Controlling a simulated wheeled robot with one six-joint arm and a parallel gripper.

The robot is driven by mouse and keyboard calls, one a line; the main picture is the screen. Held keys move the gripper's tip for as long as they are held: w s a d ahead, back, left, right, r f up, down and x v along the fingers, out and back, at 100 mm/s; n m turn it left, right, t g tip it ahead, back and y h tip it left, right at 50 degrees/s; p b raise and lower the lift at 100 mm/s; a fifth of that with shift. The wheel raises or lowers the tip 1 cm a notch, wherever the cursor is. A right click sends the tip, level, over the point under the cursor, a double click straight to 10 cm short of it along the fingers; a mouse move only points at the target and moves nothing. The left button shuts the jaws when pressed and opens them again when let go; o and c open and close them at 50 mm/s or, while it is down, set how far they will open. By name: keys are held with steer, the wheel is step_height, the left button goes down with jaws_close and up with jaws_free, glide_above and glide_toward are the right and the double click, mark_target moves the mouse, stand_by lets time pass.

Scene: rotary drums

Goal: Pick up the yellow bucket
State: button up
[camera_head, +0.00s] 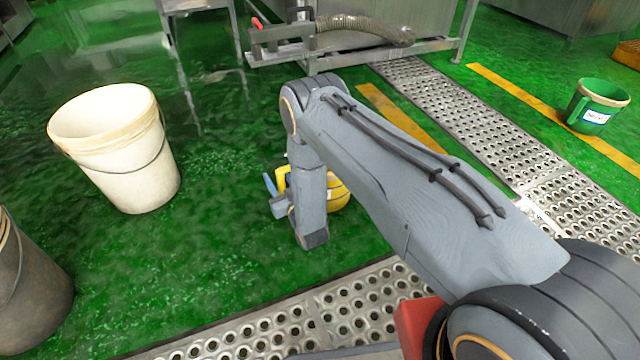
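The yellow bucket (338,192) stands on the wet green floor near the middle of the view. My forearm and wrist hang in front of it and hide much of it, so only its right side and a strip at the left show. My gripper (275,195) is low at the bucket's left side, close to it in the picture. Small grey-blue finger parts show there. Whether they touch the bucket or are closed on its rim or handle is hidden.
A large cream bucket (125,150) stands at left, and a dark grey bucket (28,290) at the lower left edge. A green bucket (595,108) is at far right. Perforated metal drain covers (350,305) cross the floor. A metal frame with a hose (365,28) stands behind.

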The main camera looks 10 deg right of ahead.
jaws_close()
steer(key=shift+r, duration=0.1)
steer(key=shift+r, duration=0.1)
